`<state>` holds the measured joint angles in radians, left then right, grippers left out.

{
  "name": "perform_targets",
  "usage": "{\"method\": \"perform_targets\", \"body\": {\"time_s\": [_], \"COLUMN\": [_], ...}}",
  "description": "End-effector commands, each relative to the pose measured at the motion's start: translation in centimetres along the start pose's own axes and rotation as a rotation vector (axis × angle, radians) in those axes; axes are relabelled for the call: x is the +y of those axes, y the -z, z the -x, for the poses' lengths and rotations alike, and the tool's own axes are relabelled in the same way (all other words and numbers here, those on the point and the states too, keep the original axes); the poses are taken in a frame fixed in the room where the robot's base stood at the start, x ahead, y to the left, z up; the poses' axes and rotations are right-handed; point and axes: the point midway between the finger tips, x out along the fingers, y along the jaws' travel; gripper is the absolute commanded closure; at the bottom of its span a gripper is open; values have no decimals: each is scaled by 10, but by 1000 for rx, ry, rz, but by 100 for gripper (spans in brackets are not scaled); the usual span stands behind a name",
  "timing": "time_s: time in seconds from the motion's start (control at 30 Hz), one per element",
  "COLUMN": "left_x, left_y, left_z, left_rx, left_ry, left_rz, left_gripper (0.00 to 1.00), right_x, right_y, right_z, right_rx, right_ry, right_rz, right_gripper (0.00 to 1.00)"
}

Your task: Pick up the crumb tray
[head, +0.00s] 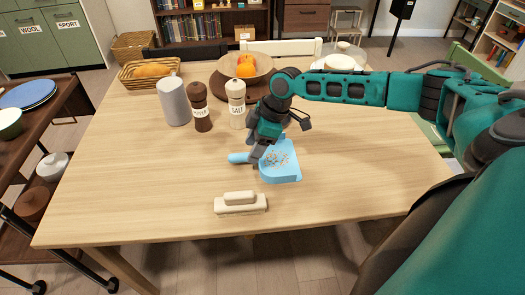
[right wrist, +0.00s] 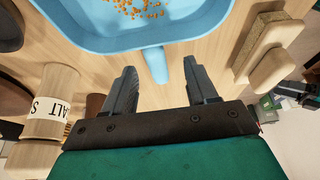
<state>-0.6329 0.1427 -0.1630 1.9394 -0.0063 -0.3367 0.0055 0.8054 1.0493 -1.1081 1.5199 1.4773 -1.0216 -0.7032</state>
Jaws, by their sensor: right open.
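The crumb tray (head: 281,172) is a light blue pan with orange crumbs in it, lying on the table, its short handle (head: 238,158) pointing left. My right gripper (head: 256,155) is low over the handle side of the tray. In the right wrist view the handle (right wrist: 155,66) reaches between the two spread fingertips of my right gripper (right wrist: 161,74), with a gap on each side. The gripper is open and holds nothing. Whether the fingers are level with the handle or above it, I cannot tell. My left gripper is not in view.
A cream brush-like block (head: 240,204) lies in front of the tray. The salt mill (head: 236,104), pepper mill (head: 200,108) and grey cylinder (head: 174,102) stand behind it. A fruit bowl (head: 262,70) and bread basket (head: 135,76) are farther back. The wooden table (head: 120,190) is clear at front left.

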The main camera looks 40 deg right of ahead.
Motion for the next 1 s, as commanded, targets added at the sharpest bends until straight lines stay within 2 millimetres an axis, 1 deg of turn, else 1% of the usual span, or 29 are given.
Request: {"method": "perform_targets", "body": {"time_s": [0.03, 0.1, 0.23, 0.33, 0.53, 0.57, 1.0], "left_x": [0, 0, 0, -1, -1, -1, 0], "left_y": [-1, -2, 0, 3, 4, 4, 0], "left_z": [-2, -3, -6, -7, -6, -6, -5], "left_rx": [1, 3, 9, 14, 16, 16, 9], "left_ry": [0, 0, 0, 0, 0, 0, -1], "left_rz": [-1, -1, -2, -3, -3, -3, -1], "left_gripper": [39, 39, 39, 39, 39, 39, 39], "right_x": [2, 4, 4, 5, 5, 5, 5], "right_y": [2, 5, 4, 4, 4, 4, 4], "right_z": [-10, -21, -37, -42, -42, -42, -41], "right_rx": [0, 1, -1, 0, 0, 0, 0], "right_ry": [2, 1, 2, 0, 0, 0, 1], "right_rz": [1, 0, -1, 0, 0, 0, -1], "right_gripper": [43, 43, 43, 43, 43, 44, 87]}}
